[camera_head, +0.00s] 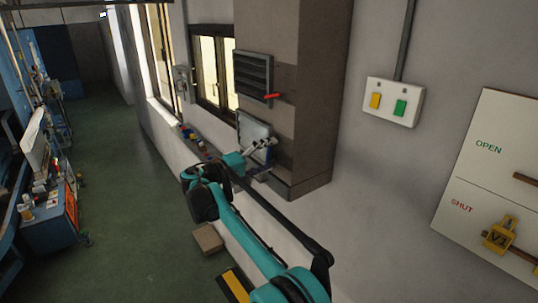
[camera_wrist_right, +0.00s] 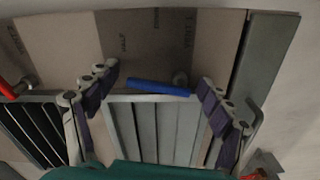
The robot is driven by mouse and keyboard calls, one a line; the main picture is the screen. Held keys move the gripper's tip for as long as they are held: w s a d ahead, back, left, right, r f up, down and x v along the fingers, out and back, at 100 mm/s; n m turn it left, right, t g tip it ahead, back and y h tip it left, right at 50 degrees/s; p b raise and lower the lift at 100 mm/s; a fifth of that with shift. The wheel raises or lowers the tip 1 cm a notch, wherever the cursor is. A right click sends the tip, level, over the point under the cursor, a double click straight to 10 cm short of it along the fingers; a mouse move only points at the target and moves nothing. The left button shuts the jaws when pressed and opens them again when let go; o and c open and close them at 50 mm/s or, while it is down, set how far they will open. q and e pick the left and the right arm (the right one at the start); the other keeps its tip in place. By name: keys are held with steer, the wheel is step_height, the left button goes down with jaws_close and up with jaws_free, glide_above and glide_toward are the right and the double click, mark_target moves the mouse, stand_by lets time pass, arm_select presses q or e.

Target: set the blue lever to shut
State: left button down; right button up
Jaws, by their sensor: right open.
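The blue lever (camera_wrist_right: 158,87) shows in the right wrist view as a short bar, nearly level and slightly lower at its right end. My right gripper (camera_wrist_right: 158,76) is open, with one finger on each side of the lever; I see no clear contact. In the head view my right gripper (camera_head: 262,148) is in front of the lower vent (camera_head: 252,128) on the brown pillar, and I cannot make out the lever there. My left gripper is not in view.
An upper dark vent (camera_head: 253,75) has a red lever (camera_head: 272,96). A switch plate (camera_head: 393,102) with yellow and green buttons is on the wall. A board (camera_head: 488,165) at right is marked OPEN and SHUT. A brown box (camera_head: 208,239) lies on the floor.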

steer(key=c, duration=1.1)
steer(key=shift+w+a+r+n, duration=0.1)
steer(key=shift+w+n, duration=0.05)
steer(key=shift+n, duration=0.55)
steer(key=shift+w+a+n, duration=0.1)
steer(key=shift+w+n, duration=0.05)
steer(key=shift+n, duration=0.55)
steer(key=shift+c, duration=0.2)
steer(key=o, duration=1.1)
steer(key=shift+o, duration=0.2)
steer(key=v, duration=1.2)
steer(key=shift+d, duration=0.1)
